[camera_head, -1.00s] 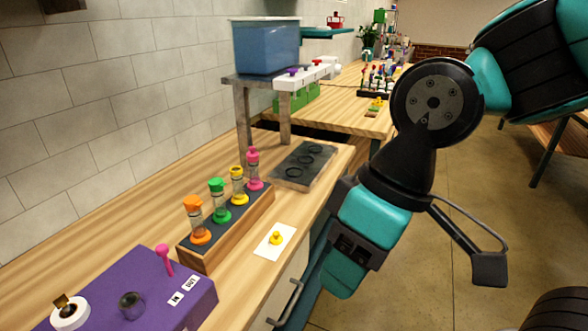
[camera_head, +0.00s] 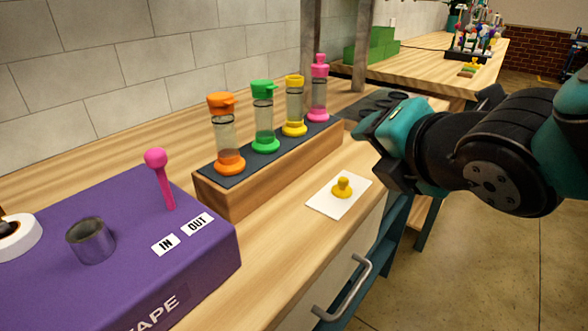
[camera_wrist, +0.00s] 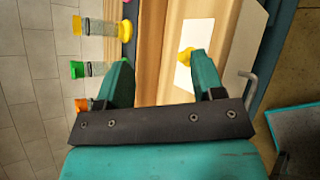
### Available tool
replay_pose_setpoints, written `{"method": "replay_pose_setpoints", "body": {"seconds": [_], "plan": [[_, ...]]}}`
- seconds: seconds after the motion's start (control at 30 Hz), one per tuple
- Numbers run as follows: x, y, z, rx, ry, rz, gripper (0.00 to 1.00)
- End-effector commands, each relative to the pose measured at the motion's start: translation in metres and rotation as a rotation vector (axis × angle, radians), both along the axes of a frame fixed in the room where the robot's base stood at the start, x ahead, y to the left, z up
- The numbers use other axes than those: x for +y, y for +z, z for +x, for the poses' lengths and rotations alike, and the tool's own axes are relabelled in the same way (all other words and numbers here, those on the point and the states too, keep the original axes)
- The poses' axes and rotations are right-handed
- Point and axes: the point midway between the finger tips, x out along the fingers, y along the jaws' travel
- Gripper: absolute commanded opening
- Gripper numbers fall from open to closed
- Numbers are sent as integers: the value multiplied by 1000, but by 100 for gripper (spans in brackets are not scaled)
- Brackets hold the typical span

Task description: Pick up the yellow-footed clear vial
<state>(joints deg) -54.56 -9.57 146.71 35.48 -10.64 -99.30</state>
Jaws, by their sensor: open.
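The yellow-footed clear vial (camera_head: 294,108) stands upright on the dark-topped wooden rack (camera_head: 270,178), with a yellow cap. It is between the green-footed vial (camera_head: 263,118) and the pink-footed vial (camera_head: 318,90). In the wrist view the yellow-footed vial (camera_wrist: 104,27) shows at the upper left, beyond the left finger. My gripper (camera_head: 372,150) is to the right of the rack in the head view, apart from every vial. In the wrist view its two teal fingers (camera_wrist: 163,75) are spread with nothing between them.
An orange-footed vial (camera_head: 227,137) stands at the rack's near end. A white card (camera_head: 330,196) with a yellow knob (camera_head: 342,187) lies in front of the rack. A purple box (camera_head: 125,240) with a pink lever (camera_head: 160,180) is at the left. A metal post (camera_head: 361,50) rises behind.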

Motion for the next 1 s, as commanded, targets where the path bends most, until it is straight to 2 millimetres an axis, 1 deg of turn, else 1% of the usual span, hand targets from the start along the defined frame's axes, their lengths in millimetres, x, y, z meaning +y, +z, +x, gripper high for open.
{"method": "replay_pose_setpoints", "body": {"seconds": [0.03, 0.1, 0.2, 0.33, 0.43, 0.53, 0.6, 0.93, 1.0], "plan": [[12, -21, 0, -136, 97, -134, 62], [24, -15, 0, -317, 194, -313, 62], [38, -6, -5, -520, 282, -516, 62], [48, 5, -11, -669, 329, -667, 62], [53, 13, -8, -707, 338, -712, 62], [58, 18, 4, -706, 337, -718, 62], [60, 18, 13, -703, 337, -718, 62], [70, 18, 35, -701, 341, -717, 62], [73, 18, 42, -702, 337, -716, 62]]}}
